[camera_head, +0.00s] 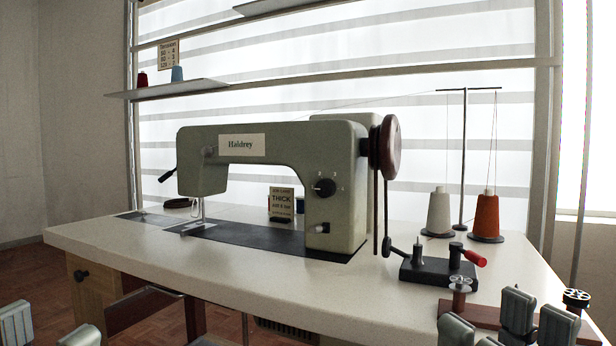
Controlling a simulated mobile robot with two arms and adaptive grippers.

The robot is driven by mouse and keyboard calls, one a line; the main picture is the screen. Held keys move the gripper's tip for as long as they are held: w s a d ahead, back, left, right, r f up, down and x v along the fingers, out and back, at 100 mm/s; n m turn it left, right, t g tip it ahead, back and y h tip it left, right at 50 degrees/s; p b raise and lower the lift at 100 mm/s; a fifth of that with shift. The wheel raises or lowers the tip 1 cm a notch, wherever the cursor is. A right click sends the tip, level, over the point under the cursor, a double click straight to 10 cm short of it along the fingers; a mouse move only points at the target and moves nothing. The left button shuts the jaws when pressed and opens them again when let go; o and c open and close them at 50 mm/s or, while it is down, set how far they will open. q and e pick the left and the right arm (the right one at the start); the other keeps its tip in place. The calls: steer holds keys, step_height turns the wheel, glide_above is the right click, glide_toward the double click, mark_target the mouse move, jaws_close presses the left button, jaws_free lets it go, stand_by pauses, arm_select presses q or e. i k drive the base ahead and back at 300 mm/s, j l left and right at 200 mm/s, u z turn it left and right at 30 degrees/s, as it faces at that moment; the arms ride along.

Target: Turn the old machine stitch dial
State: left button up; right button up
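The old grey-green sewing machine (345,150), labelled "Haldrey", stands on the white table. Its stitch dial (326,187) is a round black knob on the front of the right pillar, with small numbers around it. A light pointer mark on the dial seems to face left, toward the lowest number. A job card (282,203) reading "THICK" stands behind the machine bed; its smaller print is hard to read. My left gripper (46,330) is at the bottom left corner, partly cut off, its fingers apart. My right gripper (484,325) is at the bottom right, fingers apart and empty. Both are well away from the dial.
A bobbin winder (436,270) with a red-tipped lever sits right of the machine, near the handwheel (390,148). White (439,213) and orange (486,217) thread cones stand behind it. A brown board (490,312) with bobbins lies at the front right. The front left tabletop is clear.

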mark_target(326, 187)
steer(key=i+j+z, duration=0.15)
steer(key=j, duration=0.45)
steer(key=i+j+z, duration=0.15)
steer(key=j, duration=0.45)
steer(key=i+j+z, duration=0.1)
steer(key=j, duration=0.5)
steer(key=j+z, duration=0.15)
steer(key=j, duration=0.5)
